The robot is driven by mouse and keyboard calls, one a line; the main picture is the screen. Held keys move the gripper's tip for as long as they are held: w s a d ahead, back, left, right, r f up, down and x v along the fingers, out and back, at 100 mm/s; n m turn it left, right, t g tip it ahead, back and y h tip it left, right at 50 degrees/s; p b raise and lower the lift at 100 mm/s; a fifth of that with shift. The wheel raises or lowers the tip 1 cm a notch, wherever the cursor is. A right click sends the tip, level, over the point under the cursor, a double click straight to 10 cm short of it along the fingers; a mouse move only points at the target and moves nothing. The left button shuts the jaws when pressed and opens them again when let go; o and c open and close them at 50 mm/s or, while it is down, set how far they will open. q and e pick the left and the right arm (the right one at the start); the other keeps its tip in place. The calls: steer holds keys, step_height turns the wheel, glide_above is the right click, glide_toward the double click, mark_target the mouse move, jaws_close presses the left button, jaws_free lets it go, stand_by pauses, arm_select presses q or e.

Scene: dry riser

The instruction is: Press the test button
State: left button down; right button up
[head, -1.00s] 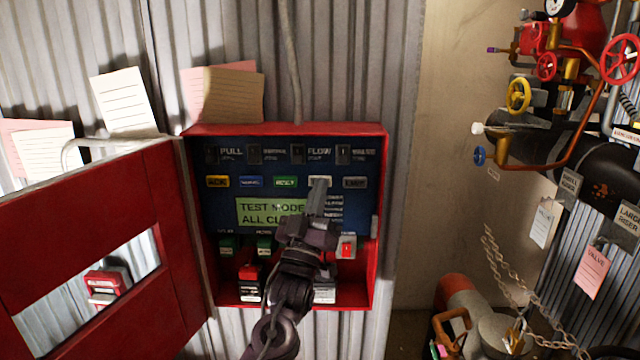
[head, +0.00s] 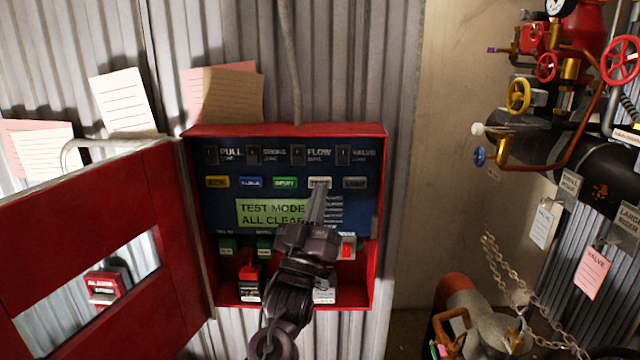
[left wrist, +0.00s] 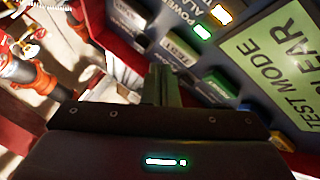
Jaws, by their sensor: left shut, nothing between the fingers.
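The pale test button (head: 319,182) sits right of the green button in the coloured row of the open red control box (head: 380,190). Its label is too blurred to read surely. The display (head: 270,212) reads "TEST MODE ALL CLEAR". My left gripper (head: 317,192) is shut and empty, its tips just below the button in the head view. I cannot tell whether they touch it. In the left wrist view the shut fingers (left wrist: 161,86) point toward the panel, with the pale button (left wrist: 180,48) beyond them. My arm hides the lower middle of the box. My right gripper is out of view.
The red door (head: 90,225) with a window hangs open at the left. A red switch (head: 347,249) and other controls sit low in the box. Pipes with valve wheels (head: 518,96) and a chain (head: 505,270) are at the right.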

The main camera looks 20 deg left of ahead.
arm_select(q)
steer(key=s, duration=0.2)
steer(key=s+d, duration=0.1)
steer(key=s, duration=0.1)
steer(key=shift+s+d, duration=0.15)
steer(key=shift+s, duration=0.05)
stand_by(0.5)
